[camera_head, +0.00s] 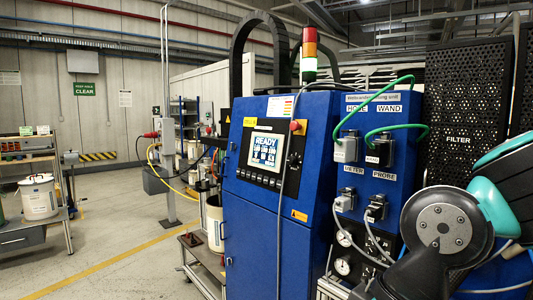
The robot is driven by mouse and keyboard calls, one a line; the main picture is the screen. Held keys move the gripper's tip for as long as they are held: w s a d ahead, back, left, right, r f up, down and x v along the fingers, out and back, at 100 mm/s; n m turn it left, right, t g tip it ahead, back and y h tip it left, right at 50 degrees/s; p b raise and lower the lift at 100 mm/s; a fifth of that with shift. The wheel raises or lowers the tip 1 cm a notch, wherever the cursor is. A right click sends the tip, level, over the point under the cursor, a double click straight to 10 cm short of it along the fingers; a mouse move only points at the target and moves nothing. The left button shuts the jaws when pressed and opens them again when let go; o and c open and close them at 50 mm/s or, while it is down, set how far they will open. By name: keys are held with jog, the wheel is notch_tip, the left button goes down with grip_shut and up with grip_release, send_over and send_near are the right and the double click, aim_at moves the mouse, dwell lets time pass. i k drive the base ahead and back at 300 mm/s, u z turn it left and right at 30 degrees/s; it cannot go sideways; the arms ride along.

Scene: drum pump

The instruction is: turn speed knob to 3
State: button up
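No speed knob with a numbered scale can be made out in this view. A blue cabinet (260,215) stands in the middle, with a lit screen (266,147) reading "READY" and a row of buttons below it. A small dark round part (294,160) sits to the right of the screen; I cannot tell what it is. A pale drum (215,222) stands at the cabinet's left side, with dark equipment above it, too small to read. My gripper is out of view; only links of my arm show at the lower right.
A black perforated "FILTER" panel (466,110) is at the right. A bench (25,235) with a white bucket (39,197) stands at the far left. The floor (120,240) between is clear.

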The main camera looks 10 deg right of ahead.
aim_at(291, 161)
jog(key=u, duration=0.05)
jog(key=k, duration=0.3)
jog(key=u, duration=0.9)
jog(key=i, duration=1.75)
jog(key=z, duration=0.7)
